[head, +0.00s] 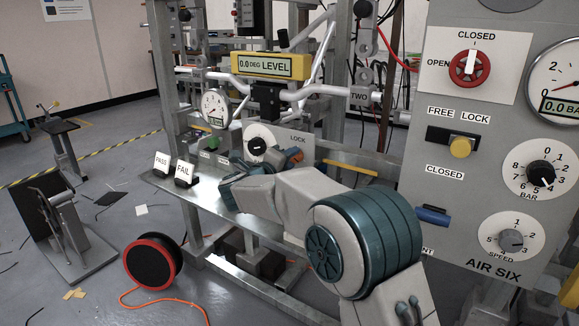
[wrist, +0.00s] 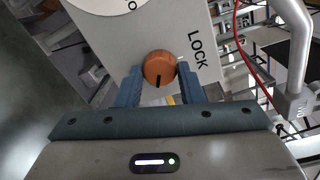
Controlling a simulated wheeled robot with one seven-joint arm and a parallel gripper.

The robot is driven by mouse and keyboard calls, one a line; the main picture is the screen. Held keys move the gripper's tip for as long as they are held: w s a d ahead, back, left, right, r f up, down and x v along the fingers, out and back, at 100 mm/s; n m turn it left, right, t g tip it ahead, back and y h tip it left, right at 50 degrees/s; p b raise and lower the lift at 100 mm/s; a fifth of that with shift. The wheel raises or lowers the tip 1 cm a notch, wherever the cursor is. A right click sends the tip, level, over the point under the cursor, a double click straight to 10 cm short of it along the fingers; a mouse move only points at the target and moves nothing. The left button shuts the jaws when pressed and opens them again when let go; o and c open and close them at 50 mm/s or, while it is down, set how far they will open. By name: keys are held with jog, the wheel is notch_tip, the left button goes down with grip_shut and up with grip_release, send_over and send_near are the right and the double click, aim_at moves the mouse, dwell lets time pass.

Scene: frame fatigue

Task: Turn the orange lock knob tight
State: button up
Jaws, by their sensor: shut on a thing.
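The orange lock knob (wrist: 159,68) is round, with a dark pointer line on its face, and sits on a light panel beside the word LOCK in the wrist view. My gripper (wrist: 158,85) has its two blue fingers on either side of the knob and is shut on it. In the head view, a small part of the orange knob (head: 294,154) shows just below the LOCK label, with my gripper (head: 286,160) at it. The pointer line points toward my palm in the wrist view. My arm and fingers hide part of the knob.
A bench ledge with PASS (head: 162,163) and FAIL (head: 184,171) blocks lies left of my gripper. A grey control panel (head: 420,195) with knobs and gauges stands close on the right. A black and red reel (head: 152,262) is on the floor. A yellow level display (head: 270,65) is above.

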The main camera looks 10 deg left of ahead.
dwell(0.3)
jog(key=o, duration=1)
jog(key=p+v, duration=0.3)
jog(key=v, duration=1.1)
jog(key=shift+p, duration=0.3)
